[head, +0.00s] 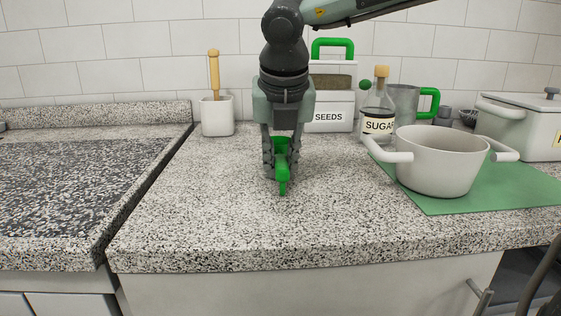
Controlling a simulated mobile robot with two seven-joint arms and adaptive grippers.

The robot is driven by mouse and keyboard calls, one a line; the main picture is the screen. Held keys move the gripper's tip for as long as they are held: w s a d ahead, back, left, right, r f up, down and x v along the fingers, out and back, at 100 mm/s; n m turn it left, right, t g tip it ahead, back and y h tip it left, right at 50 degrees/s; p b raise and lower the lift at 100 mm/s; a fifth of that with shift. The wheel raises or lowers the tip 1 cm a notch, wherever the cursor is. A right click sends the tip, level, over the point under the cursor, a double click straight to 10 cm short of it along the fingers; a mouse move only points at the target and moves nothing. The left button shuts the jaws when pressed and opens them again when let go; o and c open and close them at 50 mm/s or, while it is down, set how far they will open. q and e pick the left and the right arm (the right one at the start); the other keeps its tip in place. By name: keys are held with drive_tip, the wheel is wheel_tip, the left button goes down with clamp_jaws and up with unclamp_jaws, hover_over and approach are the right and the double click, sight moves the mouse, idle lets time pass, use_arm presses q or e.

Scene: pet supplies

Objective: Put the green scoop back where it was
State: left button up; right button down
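The green scoop (282,172) is over the middle of the speckled counter, its narrow end pointing toward the front edge. My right gripper (282,172) comes down from above, with its fingers closed on both sides of the scoop. Part of the scoop is hidden between the fingers. I cannot tell whether the scoop touches the counter or hangs just above it. My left gripper is not in view.
Behind my gripper stands a SEEDS container (331,95) with a green handle. A white crock (217,116) with a wooden-handled tool is at left. A SUGAR bottle (378,112) and a white pot (440,162) on a green mat (500,196) are at right. The front-left counter is clear.

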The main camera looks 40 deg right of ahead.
drive_tip(key=shift+f, duration=0.1)
drive_tip(key=c, duration=1.8)
unclamp_jaws()
drive_tip(key=shift+c, duration=0.2)
drive_tip(key=o, duration=0.4)
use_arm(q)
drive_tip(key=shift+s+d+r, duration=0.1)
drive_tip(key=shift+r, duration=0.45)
use_arm(e)
drive_tip(key=shift+v, duration=0.95)
drive_tip(key=v, duration=0.9)
drive_tip(key=shift+r, duration=0.35)
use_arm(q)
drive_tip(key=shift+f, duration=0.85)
use_arm(e)
drive_tip(key=shift+s+a+r, duration=0.15)
drive_tip(key=shift+r, duration=0.2)
